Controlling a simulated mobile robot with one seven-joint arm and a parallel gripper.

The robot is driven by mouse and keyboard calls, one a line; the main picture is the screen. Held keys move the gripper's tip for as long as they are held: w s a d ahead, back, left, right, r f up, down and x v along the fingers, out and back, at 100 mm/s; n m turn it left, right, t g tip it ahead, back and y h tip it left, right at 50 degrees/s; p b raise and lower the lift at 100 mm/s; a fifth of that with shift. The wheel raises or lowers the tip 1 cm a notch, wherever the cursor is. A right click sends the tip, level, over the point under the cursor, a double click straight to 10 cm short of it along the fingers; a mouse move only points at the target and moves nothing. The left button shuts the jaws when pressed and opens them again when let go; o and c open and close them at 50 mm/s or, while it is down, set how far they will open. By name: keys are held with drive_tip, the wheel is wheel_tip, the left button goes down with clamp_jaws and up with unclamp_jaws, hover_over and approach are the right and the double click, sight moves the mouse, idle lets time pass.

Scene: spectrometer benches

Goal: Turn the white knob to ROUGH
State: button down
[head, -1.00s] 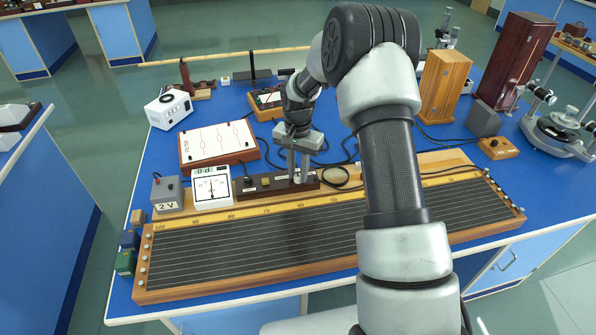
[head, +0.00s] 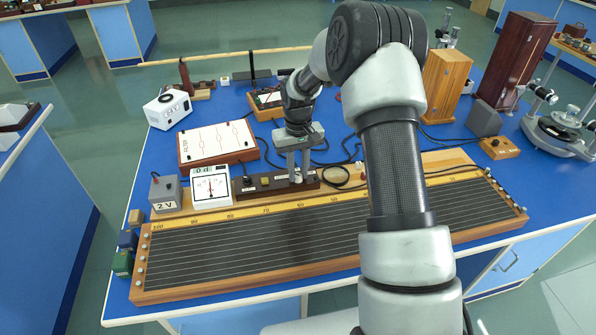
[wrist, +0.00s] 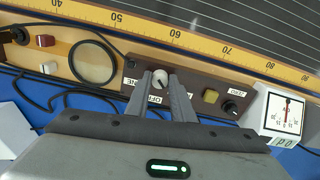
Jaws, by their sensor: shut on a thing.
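The white knob (wrist: 160,76) sits on a dark brown control strip (wrist: 200,77). My gripper (wrist: 160,82) is shut on it, one finger on each side in the wrist view. A FINE label (wrist: 130,82) shows left of the fingers and an OFF label (wrist: 155,100) shows between them. I see no ROUGH label; a finger may cover it. I cannot tell for sure which label the knob points to. In the head view my gripper (head: 298,176) points down onto the strip (head: 255,189).
The long wire board (head: 320,235) lies in front. Black cables (head: 335,160) lie behind.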

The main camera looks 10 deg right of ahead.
sight(298, 175)
drive_tip(key=shift+n, duration=1.6)
drive_tip(key=c, duration=1.5)
unclamp_jaws()
drive_tip(key=shift+c, duration=0.2)
wheel_tip(298, 175, up, 18)
drive_tip(key=shift+f, duration=0.25)
drive_tip(key=shift+p, duration=0.3)
